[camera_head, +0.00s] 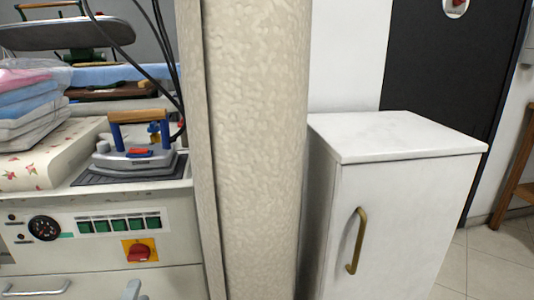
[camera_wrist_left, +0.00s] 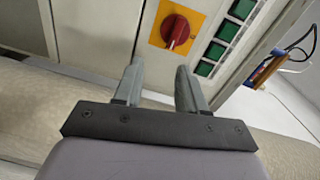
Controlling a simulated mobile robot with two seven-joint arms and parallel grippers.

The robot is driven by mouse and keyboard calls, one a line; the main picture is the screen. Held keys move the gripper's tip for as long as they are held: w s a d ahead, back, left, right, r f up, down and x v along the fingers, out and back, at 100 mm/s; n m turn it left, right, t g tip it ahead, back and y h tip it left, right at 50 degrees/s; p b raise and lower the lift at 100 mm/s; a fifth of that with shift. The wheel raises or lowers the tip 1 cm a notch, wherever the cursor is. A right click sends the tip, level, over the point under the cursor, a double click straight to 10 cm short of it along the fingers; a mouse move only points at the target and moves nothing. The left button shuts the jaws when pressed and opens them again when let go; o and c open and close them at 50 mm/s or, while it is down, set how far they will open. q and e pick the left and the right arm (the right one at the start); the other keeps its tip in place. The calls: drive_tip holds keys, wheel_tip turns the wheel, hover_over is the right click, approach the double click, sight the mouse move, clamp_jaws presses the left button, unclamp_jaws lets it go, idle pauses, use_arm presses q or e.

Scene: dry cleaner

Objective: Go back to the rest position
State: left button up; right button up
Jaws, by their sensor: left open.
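My left gripper (camera_wrist_left: 158,80) is open in the left wrist view, with its two grey fingers apart and nothing between them. It faces the front of the white ironing station, near the red rotary switch (camera_wrist_left: 175,32) on its yellow plate. In the head view only grey tips of this gripper (camera_head: 133,290) show at the bottom edge, below the same switch (camera_head: 138,251). The rest of the left arm is out of the head view. My right gripper is in neither view.
A beige textured column (camera_head: 258,150) stands right of the ironing station (camera_head: 185,235). A white cabinet (camera_head: 400,215) with a brass handle stands beyond it. An iron (camera_head: 135,155) and folded clothes (camera_head: 28,105) rest on the station. Open tiled floor (camera_head: 490,265) lies at right.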

use_arm(q)
drive_tip(key=s+d+f+n+g+h, duration=0.3)
drive_tip(key=s+d+n+h, duration=0.15)
drive_tip(key=s+d, duration=0.25)
drive_tip(key=s+d+f+n+g+h, duration=0.3)
drive_tip(key=s+d+n, duration=0.3)
drive_tip(key=s+d, duration=0.15)
drive_tip(key=s+a+r+y+p, duration=0.1)
drive_tip(key=a+r+p, duration=0.1)
drive_tip(key=r+p, duration=0.5)
drive_tip(key=s+a+r+n+p, duration=0.1)
drive_tip(key=r+p, duration=0.6)
drive_tip(key=p, duration=0.9)
drive_tip(key=shift+s+a+g+y+p, duration=0.35)
drive_tip(key=shift+s+a, duration=0.25)
drive_tip(key=shift+a, duration=0.2)
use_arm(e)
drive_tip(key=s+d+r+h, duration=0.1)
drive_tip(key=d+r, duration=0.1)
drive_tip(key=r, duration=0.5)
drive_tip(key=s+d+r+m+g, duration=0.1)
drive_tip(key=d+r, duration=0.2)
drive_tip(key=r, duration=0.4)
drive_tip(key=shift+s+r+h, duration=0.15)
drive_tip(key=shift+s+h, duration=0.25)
use_arm(q)
drive_tip(key=shift+s, duration=0.1)
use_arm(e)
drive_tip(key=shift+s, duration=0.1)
